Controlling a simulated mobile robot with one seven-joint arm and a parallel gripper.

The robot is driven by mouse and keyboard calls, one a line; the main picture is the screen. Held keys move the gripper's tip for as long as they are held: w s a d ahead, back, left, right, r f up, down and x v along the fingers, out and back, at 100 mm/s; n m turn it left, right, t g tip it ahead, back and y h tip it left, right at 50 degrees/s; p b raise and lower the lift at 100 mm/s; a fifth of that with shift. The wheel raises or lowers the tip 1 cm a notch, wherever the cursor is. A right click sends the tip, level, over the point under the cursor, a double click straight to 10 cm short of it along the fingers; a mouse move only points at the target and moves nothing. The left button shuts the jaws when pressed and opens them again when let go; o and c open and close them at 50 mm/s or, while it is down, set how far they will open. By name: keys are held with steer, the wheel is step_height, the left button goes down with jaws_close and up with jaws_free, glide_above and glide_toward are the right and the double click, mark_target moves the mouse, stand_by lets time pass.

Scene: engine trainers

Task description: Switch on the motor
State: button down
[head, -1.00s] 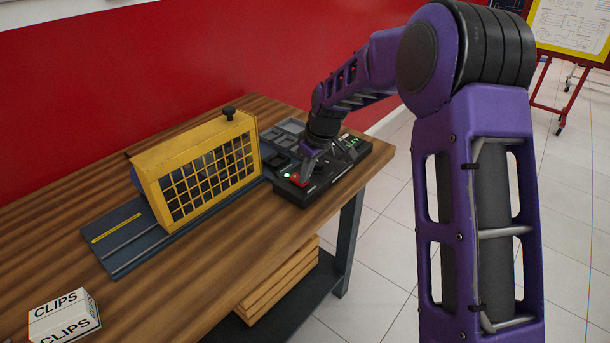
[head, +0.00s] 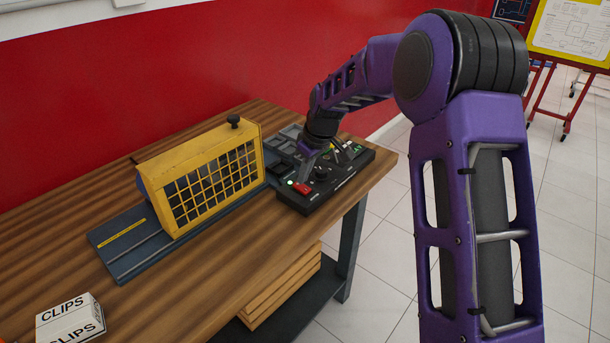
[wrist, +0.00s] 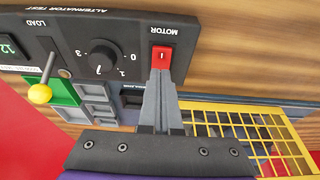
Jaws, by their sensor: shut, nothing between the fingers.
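The control panel (head: 318,203) is a black box on the bench, labelled "ALTERNATOR TEST" in the wrist view. The red rocker switch (wrist: 161,54) under the word "MOTOR" bears a white "I" mark. My gripper (wrist: 160,76) is shut and empty. Its fingertips are at the switch and cover its near end in the wrist view; I cannot tell whether they touch it.
A black dial (wrist: 102,58) and a yellow-tipped load lever (wrist: 40,93) are close to the switch on the panel. A yellow mesh guard (head: 205,181) stands on a dark base left of the panel. A clips box (head: 70,318) is at the bench's near left.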

mark_target(306, 189)
steer(key=v, duration=0.1)
steer(key=p+v, duration=0.2)
steer(key=v, duration=0.1)
steer(key=shift+w+a+r, duration=0.2)
steer(key=shift+a, duration=0.05)
steer(key=s+d+r, duration=0.3)
steer(key=r, duration=0.4)
steer(key=shift+d+r, duration=0.3)
steer(key=shift+d, duration=0.1)
